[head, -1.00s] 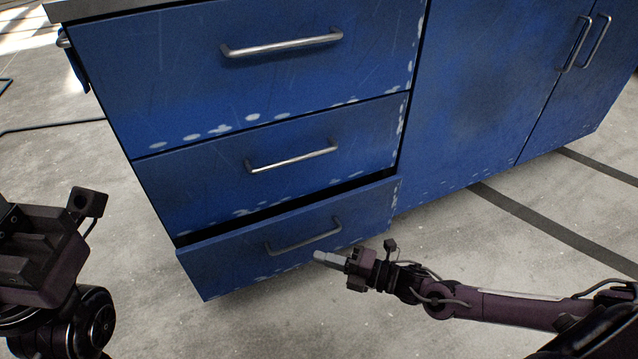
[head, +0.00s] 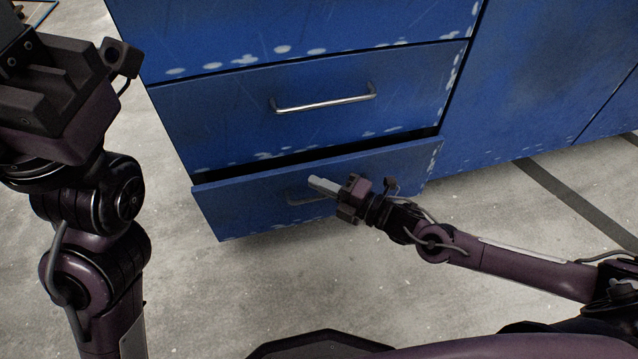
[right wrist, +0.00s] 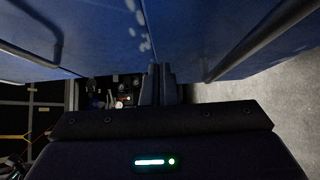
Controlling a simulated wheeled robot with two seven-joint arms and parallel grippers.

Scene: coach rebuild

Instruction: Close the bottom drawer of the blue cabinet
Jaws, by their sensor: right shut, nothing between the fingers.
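The blue cabinet (head: 555,75) fills the upper part of the head view. Its bottom drawer (head: 250,212) stands partly out, with a dark gap along its top edge. The drawer's handle (head: 300,199) is partly hidden behind my right gripper (head: 314,183). That gripper is shut and empty, its fingertips in front of the drawer face near the handle; whether they touch cannot be told. Its closed fingers also show in the right wrist view (right wrist: 161,84), close to blue panels. My left arm is at the left of the head view, its fingers outside the frame.
The middle drawer (head: 220,120) above looks closed, and its metal handle (head: 325,103) sticks out. The concrete floor (head: 250,290) in front of the cabinet is clear apart from my own parts. A dark stripe (head: 575,200) runs along the floor at right.

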